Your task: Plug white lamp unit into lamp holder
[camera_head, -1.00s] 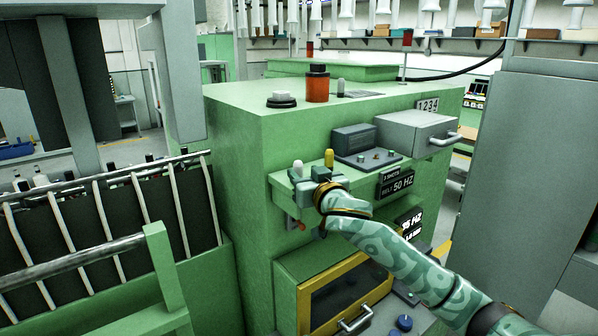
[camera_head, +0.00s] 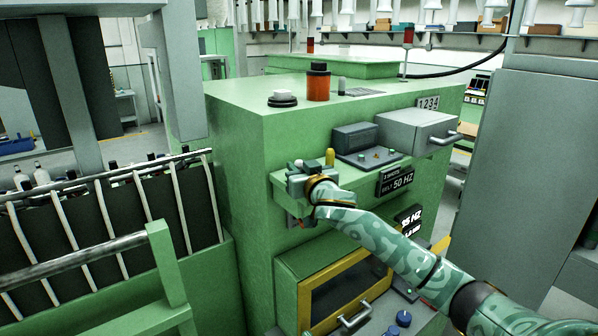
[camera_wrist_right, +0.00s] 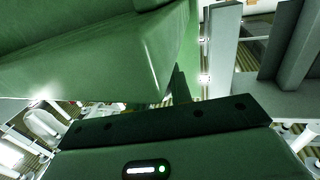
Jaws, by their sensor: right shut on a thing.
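The white lamp unit (camera_head: 298,163) shows only as a small pale tip at the left end of the ledge (camera_head: 350,180) on the green machine. My right gripper (camera_head: 296,182) is shut around it, and its fingers hide the lower part. I cannot tell whether the lamp unit touches the ledge. The lamp holder cannot be made out; the gripper covers that part of the ledge. The right wrist view shows the dark gripper body close to a green surface, with no lamp in sight. My left gripper is not in view.
A yellow lamp (camera_head: 330,157) stands on the ledge just right of the gripper. A grey control box (camera_head: 355,138) and a grey drawer (camera_head: 417,132) are behind it. An orange jar (camera_head: 318,84) stands on the machine top. A railing (camera_head: 105,180) with bottles behind lies left.

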